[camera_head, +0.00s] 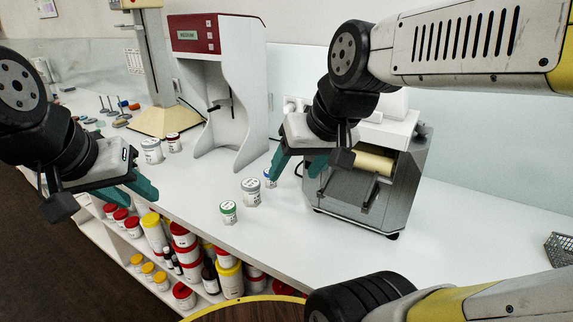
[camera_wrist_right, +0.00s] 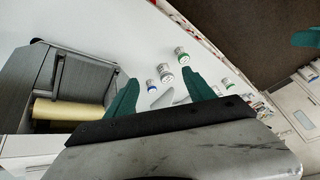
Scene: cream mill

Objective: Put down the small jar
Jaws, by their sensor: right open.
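Three small white jars stand upright on the white counter: one with a green lid (camera_head: 229,212), one with a pale grey lid (camera_head: 251,191) and one with a blue lid (camera_head: 270,178). The frames do not settle which is the task's small jar. My right gripper (camera_head: 298,166) is open and empty, above and to the right of the blue-lidded jar. In the right wrist view, the blue-lidded jar (camera_wrist_right: 151,86) and grey-lidded jar (camera_wrist_right: 166,74) show beyond the parted fingers, apart from them. My left gripper (camera_head: 140,192) hangs at the counter's front edge; its finger gap is unclear.
A steel roller mill (camera_head: 365,190) stands right behind my right gripper. A red-and-white machine (camera_head: 225,90) stands at the back. Two white jars (camera_head: 152,151) sit left of it. Shelves below the counter hold several red- and yellow-lidded jars. The counter's front right (camera_head: 440,235) is clear.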

